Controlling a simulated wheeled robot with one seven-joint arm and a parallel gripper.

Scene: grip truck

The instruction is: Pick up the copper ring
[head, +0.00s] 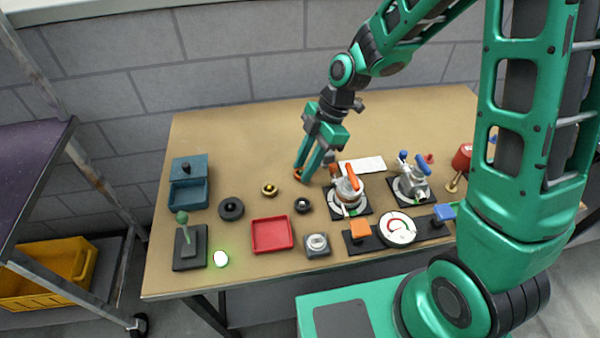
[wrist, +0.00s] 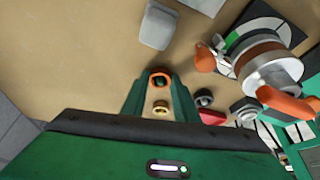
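The copper ring (wrist: 160,71) shows as an orange-copper band with a dark middle between my fingertips in the wrist view. In the head view it is a small orange patch (head: 297,175) low at the fingertips, mostly hidden by them. My gripper (head: 302,172) points down at the back middle of the table, with one finger on each side of the ring. In the wrist view the fingers of my gripper (wrist: 160,82) sit close to the ring's sides. Whether they press on it, and whether the ring rests on the table, I cannot tell.
A brass ring (head: 270,189), black rings (head: 231,209) and a red tray (head: 272,235) lie nearer the front. A valve with an orange handle (head: 349,190) stands close to the right of my gripper. A white plate (head: 362,166) lies behind it. The table's back left is clear.

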